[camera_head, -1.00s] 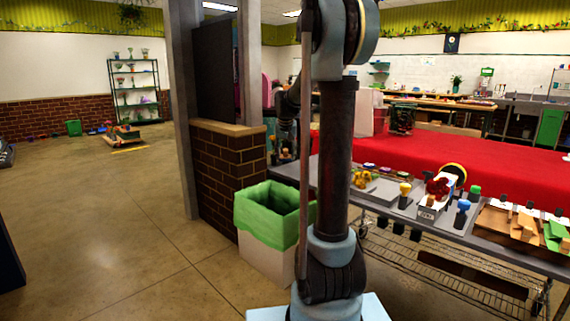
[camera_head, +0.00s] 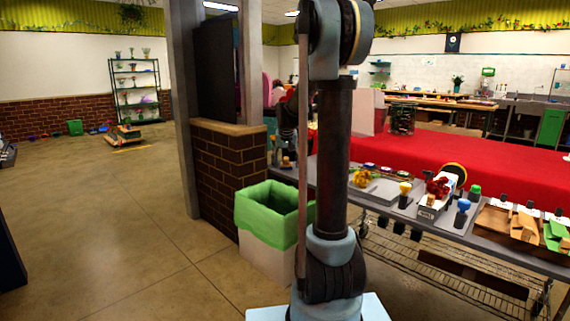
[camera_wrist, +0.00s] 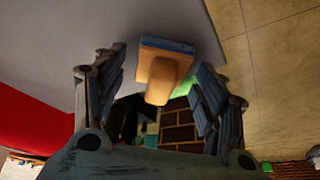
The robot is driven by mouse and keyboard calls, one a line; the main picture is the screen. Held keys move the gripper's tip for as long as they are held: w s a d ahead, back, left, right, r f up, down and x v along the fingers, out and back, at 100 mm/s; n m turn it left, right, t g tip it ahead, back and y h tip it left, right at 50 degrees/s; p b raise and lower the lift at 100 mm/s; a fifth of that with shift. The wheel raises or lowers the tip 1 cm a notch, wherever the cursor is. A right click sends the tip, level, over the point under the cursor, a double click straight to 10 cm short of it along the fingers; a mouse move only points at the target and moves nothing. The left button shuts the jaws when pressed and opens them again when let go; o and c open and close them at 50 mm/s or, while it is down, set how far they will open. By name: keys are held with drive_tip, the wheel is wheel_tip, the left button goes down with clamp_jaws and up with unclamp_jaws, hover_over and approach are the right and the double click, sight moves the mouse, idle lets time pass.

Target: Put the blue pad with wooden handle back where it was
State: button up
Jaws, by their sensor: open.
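The blue pad (camera_wrist: 172,43) with its wooden handle (camera_wrist: 160,82) shows at the upper middle of the wrist view. It appears to rest on the grey table (camera_wrist: 160,15) near its edge, handle toward the camera. My gripper (camera_wrist: 160,72) is open, with one finger on each side of the handle and visible gaps to both. In the head view a small tan shape (camera_head: 286,161) at the table's left end is probably the handle. My gripper there is mostly hidden behind my own arm.
A bin with a green liner (camera_head: 270,215) stands by the table's left end, beside a low brick wall (camera_head: 222,165). The table holds yellow, blue and green knobbed items, a white box of red flowers (camera_head: 432,203) and a wooden tray (camera_head: 490,222). Floor at left is open.

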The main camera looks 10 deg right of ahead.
drive_tip(key=shift+r, duration=0.1)
drive_tip(key=d+v, duration=0.1)
drive_tip(key=v, duration=1.1)
drive_tip(key=s+f, duration=0.7)
drive_tip(key=s, duration=0.6)
drive_tip(key=s+f+n+g, duration=0.1)
drive_tip(key=s+f, duration=0.7)
drive_tip(key=s, duration=0.5)
drive_tip(key=s+f+n+g, duration=0.1)
drive_tip(key=s+f, duration=0.6)
drive_tip(key=s, duration=0.6)
drive_tip(key=shift+s+a+f+y, duration=0.25)
drive_tip(key=shift+a+f+y, duration=0.05)
drive_tip(key=shift+f+y, duration=0.1)
